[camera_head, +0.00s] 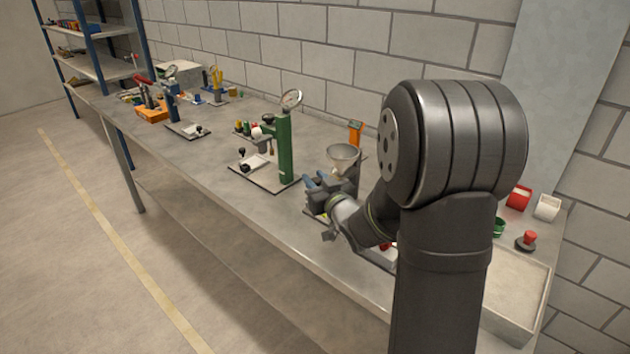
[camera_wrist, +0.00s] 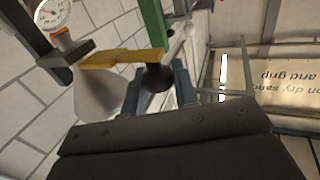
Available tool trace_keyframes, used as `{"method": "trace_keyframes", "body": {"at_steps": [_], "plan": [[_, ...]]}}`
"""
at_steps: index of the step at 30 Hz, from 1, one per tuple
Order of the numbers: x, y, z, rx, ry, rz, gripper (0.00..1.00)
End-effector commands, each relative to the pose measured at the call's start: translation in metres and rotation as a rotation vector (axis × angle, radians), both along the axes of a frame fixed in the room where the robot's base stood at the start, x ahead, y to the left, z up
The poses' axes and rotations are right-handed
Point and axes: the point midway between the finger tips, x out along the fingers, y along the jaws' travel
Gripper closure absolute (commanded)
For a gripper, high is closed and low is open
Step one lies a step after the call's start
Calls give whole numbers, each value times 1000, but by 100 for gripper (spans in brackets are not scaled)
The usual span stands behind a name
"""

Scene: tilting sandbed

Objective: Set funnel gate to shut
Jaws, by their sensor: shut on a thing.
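The grey funnel (camera_head: 343,157) stands upright over the bench in the head view, just behind my gripper (camera_head: 312,184). In the wrist view the funnel (camera_wrist: 98,98) shows as a pale cone at the left. A yellow gate bar (camera_wrist: 122,57) crosses by its narrow end and reaches to a dark round knob (camera_wrist: 157,77). My gripper (camera_wrist: 160,84) has its blue-grey fingers on either side of this knob and is shut on it. The contact is partly hidden by the gripper body. I cannot tell the gate's setting from these frames.
A green press (camera_head: 285,145) with a dial gauge stands left of the funnel. An orange-topped post (camera_head: 355,133) is behind it. A sand tray (camera_head: 500,285) lies at the right, near a red-topped knob (camera_head: 527,240). The wrist view shows a printed sign (camera_wrist: 285,85) and a clear frame.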

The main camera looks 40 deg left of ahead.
Motion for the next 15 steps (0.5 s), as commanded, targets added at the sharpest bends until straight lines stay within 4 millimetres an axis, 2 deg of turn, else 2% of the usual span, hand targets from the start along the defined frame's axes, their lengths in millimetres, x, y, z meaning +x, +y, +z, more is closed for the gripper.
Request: {"method": "trace_keyframes", "body": {"at_steps": [5,12,13,15], "plan": [[23,0,1,2,-1,-4,100],[22,0,1,2,-1,-2,100],[22,0,1,2,-1,-1,70],[22,0,1,1,-1,-1,56]]}}
